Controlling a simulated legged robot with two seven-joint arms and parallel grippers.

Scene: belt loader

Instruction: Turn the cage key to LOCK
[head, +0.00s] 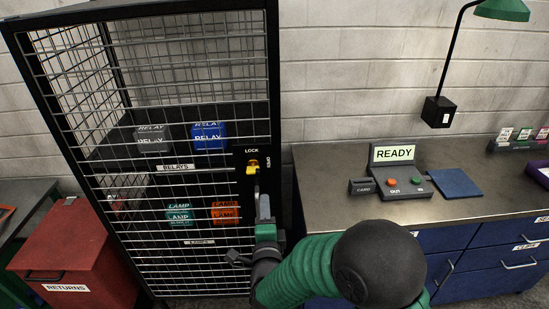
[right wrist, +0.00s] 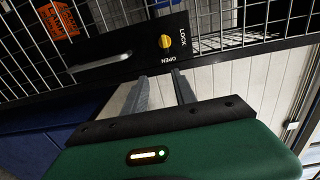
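The yellow cage key (head: 252,167) sits on the black lock plate at the right edge of the mesh cage door, below the LOCK label and left of the OPEN label. In the right wrist view the key (right wrist: 165,41) lies beyond my fingertips, between the words LOCK and OPEN; which label it points to is hard to tell. My right gripper (head: 263,198) is just below the key in the head view. Its two fingers (right wrist: 159,76) are apart with nothing between them, not touching the key. My left gripper is not in view.
A silver door handle (right wrist: 100,62) is beside the key on the plate. The cage (head: 120,145) holds relay and lamp boxes. A workbench (head: 330,205) with a READY panel (head: 395,153) stands right. A red returns bin (head: 70,245) stands left.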

